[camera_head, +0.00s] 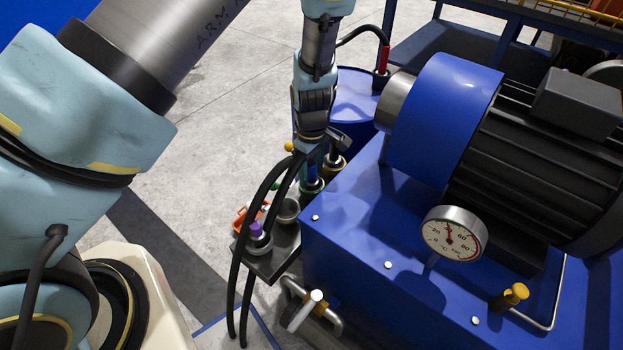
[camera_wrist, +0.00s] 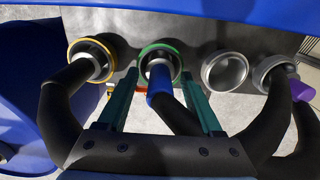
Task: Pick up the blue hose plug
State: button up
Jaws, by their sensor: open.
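The blue hose plug (camera_wrist: 158,87) stands in the green-ringed socket (camera_wrist: 143,54) in the wrist view, with a black hose running from it toward the camera. My gripper (camera_wrist: 158,74) is open, with one teal finger on each side of the plug. I cannot tell whether either finger touches it. In the head view my gripper (camera_head: 319,158) points down over the socket shelf, above the green-ringed socket (camera_head: 313,187). The blue plug is largely hidden there by my gripper and hoses.
A yellow-ringed socket (camera_wrist: 80,47) with a black hose is at left. An empty silver socket (camera_wrist: 225,52) and a purple plug (camera_wrist: 302,92) in another socket are at right. The blue machine (camera_head: 350,250) with its gauge (camera_head: 452,235) stands close beside the shelf (camera_head: 270,267).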

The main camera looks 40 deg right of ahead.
jog(key=shift+c, duration=0.2)
grip_shut()
dwell(0.5)
